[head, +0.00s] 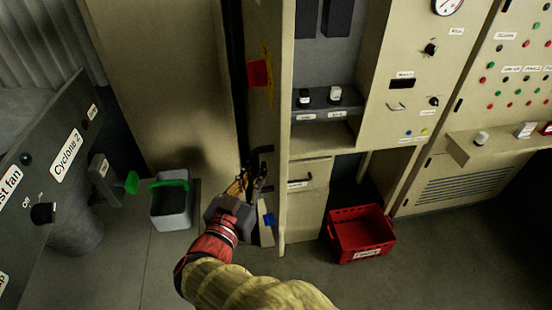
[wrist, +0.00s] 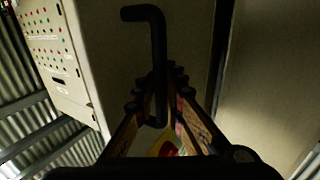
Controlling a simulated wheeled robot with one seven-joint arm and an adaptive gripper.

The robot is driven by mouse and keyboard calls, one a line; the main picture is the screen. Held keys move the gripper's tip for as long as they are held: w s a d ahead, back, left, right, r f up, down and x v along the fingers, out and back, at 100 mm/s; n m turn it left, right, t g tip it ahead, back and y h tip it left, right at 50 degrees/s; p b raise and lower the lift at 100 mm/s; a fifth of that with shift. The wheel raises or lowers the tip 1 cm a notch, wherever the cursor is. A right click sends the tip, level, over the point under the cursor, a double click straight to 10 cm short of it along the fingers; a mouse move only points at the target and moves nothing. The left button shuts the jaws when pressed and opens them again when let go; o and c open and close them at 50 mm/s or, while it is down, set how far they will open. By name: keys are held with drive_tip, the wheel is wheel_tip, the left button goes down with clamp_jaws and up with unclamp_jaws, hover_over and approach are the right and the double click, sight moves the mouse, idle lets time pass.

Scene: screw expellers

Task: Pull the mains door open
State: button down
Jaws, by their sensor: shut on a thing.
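The mains door appears to be the narrow beige panel (head: 262,105) with a red patch and a yellow mark, seen at a steep angle in the head view. Its black bent handle (head: 263,150) is on the lower part; the handle's upper arm (wrist: 157,40) stands large in the wrist view. My gripper (head: 252,183) is at the handle, its fingers closed on both sides of the handle's lower end in the wrist view (wrist: 160,112). A dark gap (wrist: 222,55) runs beside the panel. I cannot tell how far the door stands open.
A grey bin (head: 172,208) with a green handle stands on the floor left of my gripper. A red crate (head: 361,235) is on the floor to the right. A Cyclone 2 panel (head: 62,175) is at the left, control cabinets at the right. Front floor is clear.

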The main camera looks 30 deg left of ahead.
drive_tip(key=shift+s+a+m+h+p, duration=0.35)
drive_tip(key=shift+s+a+h+p, duration=0.25)
drive_tip(key=shift+a, duration=0.4)
drive_tip(key=shift+s+a+m+h+p, duration=0.25)
drive_tip(key=shift+s+a+m+h, duration=0.15)
drive_tip(key=shift+s+a, duration=0.5)
drive_tip(key=shift+w+a, duration=0.1)
drive_tip(key=shift+w, duration=0.05)
drive_tip(key=c, duration=1.9)
unclamp_jaws()
drive_tip(key=shift+r, duration=0.1)
